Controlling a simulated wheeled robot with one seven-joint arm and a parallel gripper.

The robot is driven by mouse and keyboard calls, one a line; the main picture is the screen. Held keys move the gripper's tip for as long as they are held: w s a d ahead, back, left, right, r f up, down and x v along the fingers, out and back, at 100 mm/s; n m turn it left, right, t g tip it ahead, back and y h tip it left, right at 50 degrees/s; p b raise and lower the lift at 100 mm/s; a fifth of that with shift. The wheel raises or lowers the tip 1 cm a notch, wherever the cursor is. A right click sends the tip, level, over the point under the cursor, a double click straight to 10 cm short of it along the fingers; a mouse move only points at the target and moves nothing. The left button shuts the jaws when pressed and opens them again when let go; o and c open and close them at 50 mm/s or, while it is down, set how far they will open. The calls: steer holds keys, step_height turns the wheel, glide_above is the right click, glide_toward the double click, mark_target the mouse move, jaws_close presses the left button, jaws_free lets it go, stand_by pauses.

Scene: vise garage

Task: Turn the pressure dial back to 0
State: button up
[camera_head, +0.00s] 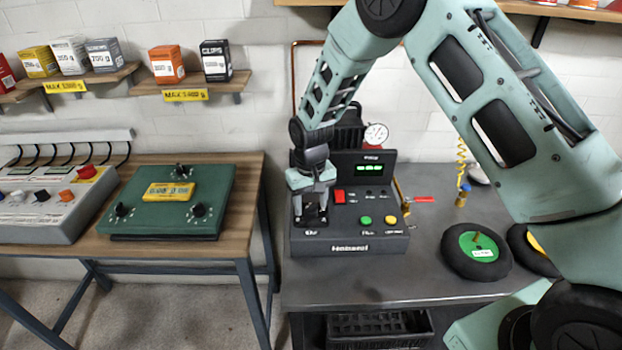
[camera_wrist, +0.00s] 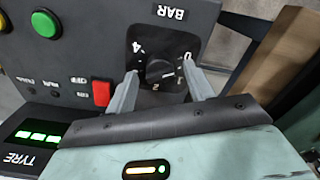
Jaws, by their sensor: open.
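My gripper (camera_wrist: 161,70) is open, with one finger on each side of the dial. I cannot tell whether the fingers touch it. In the head view my gripper (camera_head: 311,214) points down at the left end of the grey control box (camera_head: 350,246) and hides the dial.
The box carries a red switch (camera_head: 340,197), a green button (camera_head: 366,220), a yellow button (camera_head: 391,220) and a lit display (camera_head: 369,168). A gauge (camera_head: 376,135) stands behind it. A tyre (camera_head: 456,262) lies to the right. A wooden table (camera_head: 240,170) with devices stands left.

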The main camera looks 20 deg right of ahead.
mark_target(311, 205)
step_height(311, 205, up, 17)
steer(key=b, duration=0.2)
steer(key=shift+f, duration=0.2)
steer(key=s+a+r+n+y, duration=0.15)
steer(key=s+a, duration=0.25)
steer(key=s, duration=0.6)
steer(key=s+a+r+n+h, duration=0.1)
steer(key=s+a+n, duration=0.25)
steer(key=s, duration=0.65)
steer(key=s+d+f+n, duration=0.1)
steer(key=s+f, duration=0.1)
steer(key=s, duration=1.1)
steer(key=shift+s+n, duration=0.3)
steer(key=shift+n, duration=0.1)
